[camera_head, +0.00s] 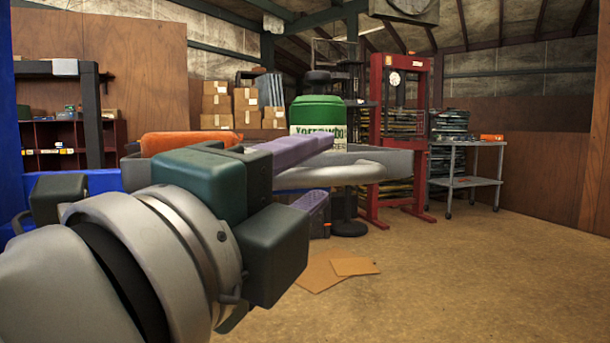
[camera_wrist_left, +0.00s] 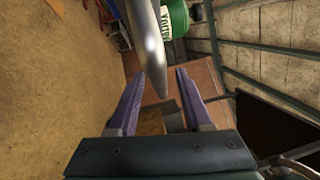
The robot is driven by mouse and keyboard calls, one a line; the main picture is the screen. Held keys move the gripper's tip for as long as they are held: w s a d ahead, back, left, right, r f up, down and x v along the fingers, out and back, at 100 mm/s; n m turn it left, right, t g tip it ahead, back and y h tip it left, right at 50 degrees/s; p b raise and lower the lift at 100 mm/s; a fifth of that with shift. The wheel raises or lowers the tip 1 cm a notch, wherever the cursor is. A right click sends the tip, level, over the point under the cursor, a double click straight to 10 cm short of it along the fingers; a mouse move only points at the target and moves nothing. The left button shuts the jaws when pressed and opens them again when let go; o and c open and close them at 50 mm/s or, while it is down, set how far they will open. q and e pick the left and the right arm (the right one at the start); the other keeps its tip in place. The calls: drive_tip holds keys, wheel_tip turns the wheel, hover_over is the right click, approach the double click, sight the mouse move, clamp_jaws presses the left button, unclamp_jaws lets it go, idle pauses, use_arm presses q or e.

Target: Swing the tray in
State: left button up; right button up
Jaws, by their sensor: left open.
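The tray (camera_head: 385,163) is a grey, rounded tray at mid-height in the head view, partly hidden behind my left arm and gripper. Its grey edge also shows in the left wrist view (camera_wrist_left: 150,45). My left gripper (camera_head: 328,167) has purple fingers and is open. One finger is above the tray's edge and the other below it. In the left wrist view the edge reaches between the two fingertips (camera_wrist_left: 159,72), with gaps visible on both sides. My right gripper is not in view.
A green container (camera_head: 318,115) with a white label and an orange object (camera_head: 190,141) appear on or behind the tray. A red press frame (camera_head: 375,140) stands behind it, and a grey cart (camera_head: 468,182) farther right. Cardboard sheets (camera_head: 320,272) lie on the floor. The right foreground floor is clear.

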use_arm(q)
drive_tip(key=shift+c, duration=0.2)
clamp_jaws()
idle(1.1)
